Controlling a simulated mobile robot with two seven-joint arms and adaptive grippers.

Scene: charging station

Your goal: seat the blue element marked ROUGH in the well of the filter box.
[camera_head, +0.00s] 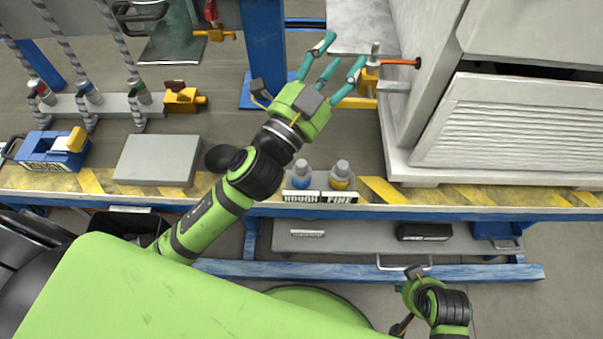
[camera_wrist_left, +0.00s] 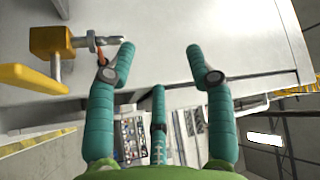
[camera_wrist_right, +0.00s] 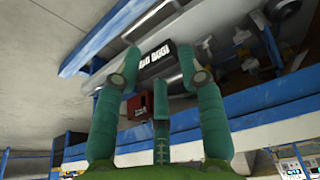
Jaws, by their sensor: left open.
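The blue element (camera_head: 302,176) stands on a small grey holder at the bench's front edge, above a label (camera_head: 300,197) reading ROUGH. A yellow element (camera_head: 341,176) stands to its right above a label reading FINE. My left gripper (camera_head: 343,56) is open and empty above the bench, beyond the elements and beside the grey cabinet. Its spread fingers show in the left wrist view (camera_wrist_left: 160,58), near a yellow fitting (camera_wrist_left: 50,42). My right gripper (camera_wrist_right: 160,62) is open and empty, low by the bench's lower shelf. I cannot tell which object is the filter box; no well shows clearly.
A large grey cabinet (camera_head: 515,135) with a louvred front stands at right. A yellow fitting with an orange-tipped rod (camera_head: 402,62) is beside it. A grey block (camera_head: 158,159) and a blue box (camera_head: 50,150) lie at left. Hoses hang behind. The lower shelf (camera_head: 345,239) holds boxes.

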